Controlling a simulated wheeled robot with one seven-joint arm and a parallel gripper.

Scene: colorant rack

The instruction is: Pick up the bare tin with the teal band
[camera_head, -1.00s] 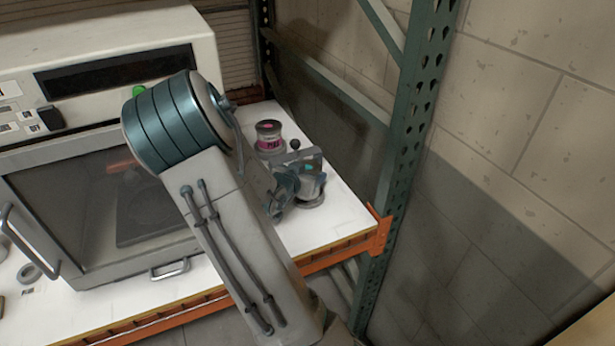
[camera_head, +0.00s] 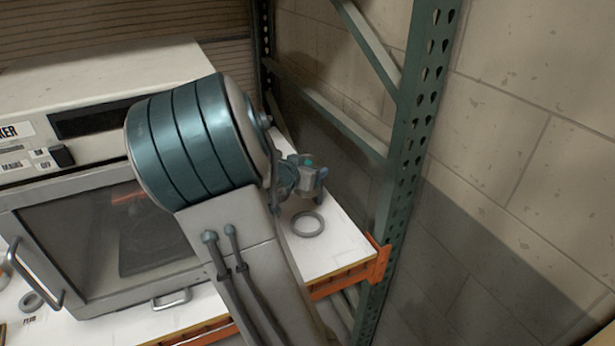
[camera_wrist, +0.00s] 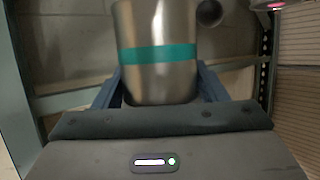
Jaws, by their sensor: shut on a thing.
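The bare metal tin (camera_wrist: 158,82) with a teal band around its middle stands between my gripper's two blue-grey fingers in the wrist view. My gripper (camera_head: 306,176) is shut on it. In the head view the gripper is above the right end of the white shelf (camera_head: 335,250), near the green upright. I cannot clearly make out the tin there; my gripper and arm cover much of that spot. A grey ring (camera_head: 307,224) lies empty on the shelf below and in front of the gripper.
A large boxy machine (camera_head: 120,225) with a door and handles fills the shelf's left part. A green perforated upright (camera_head: 408,120) and a block wall (camera_head: 510,170) close off the right. An orange beam (camera_head: 350,272) edges the shelf. Another grey ring (camera_head: 32,302) lies at far left.

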